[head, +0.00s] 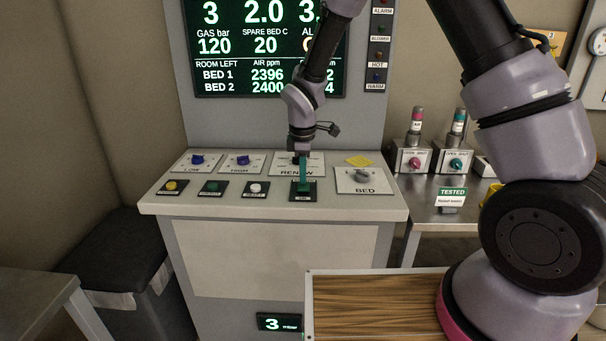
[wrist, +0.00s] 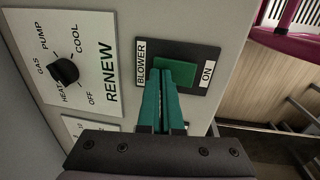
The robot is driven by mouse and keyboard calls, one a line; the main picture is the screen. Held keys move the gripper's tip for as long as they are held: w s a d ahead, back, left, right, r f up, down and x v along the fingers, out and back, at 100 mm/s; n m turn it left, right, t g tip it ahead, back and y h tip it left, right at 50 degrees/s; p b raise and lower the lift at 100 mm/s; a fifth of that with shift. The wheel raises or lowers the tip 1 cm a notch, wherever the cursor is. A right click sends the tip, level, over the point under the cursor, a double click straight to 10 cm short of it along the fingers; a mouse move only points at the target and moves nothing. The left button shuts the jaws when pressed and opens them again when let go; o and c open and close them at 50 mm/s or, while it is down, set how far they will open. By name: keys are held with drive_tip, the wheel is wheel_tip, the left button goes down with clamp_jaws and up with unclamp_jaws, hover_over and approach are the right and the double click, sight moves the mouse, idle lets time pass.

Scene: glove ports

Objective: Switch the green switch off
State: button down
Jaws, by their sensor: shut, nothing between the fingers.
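The green switch (wrist: 176,70) is a flat green rocker on a black plate (wrist: 205,54), between a BLOWER label and an ON label in the wrist view. In the head view its plate (head: 312,197) lies at the front of the console, below the RENEW panel. My gripper (head: 303,184) points down over it, and its green fingers are shut with nothing between them. In the wrist view my gripper (wrist: 162,76) has its fingertips at the BLOWER-side edge of the switch and hides part of it. I cannot tell whether they touch it.
The RENEW knob (wrist: 65,71) is beside the switch. Yellow (head: 171,185), green (head: 211,187) and white (head: 256,188) buttons line the console's front left. A grey BED knob (head: 362,175) is to the right, with a yellow note (head: 358,160) behind it. Blue knobs stand behind the buttons.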

sight(303, 188)
drive_tip(key=shift+s+f, duration=0.15)
drive_tip(key=shift+s, duration=0.1)
drive_tip(key=shift+s, duration=0.6)
drive_tip(key=shift+r, duration=0.35)
wheel_tip(303, 188, up, 14)
drive_tip(key=s, duration=0.1)
drive_tip(key=shift+s+f, duration=0.2)
drive_tip(key=shift+s, duration=0.15)
drive_tip(key=shift+w, duration=0.1)
drive_tip(key=shift+w, duration=0.65)
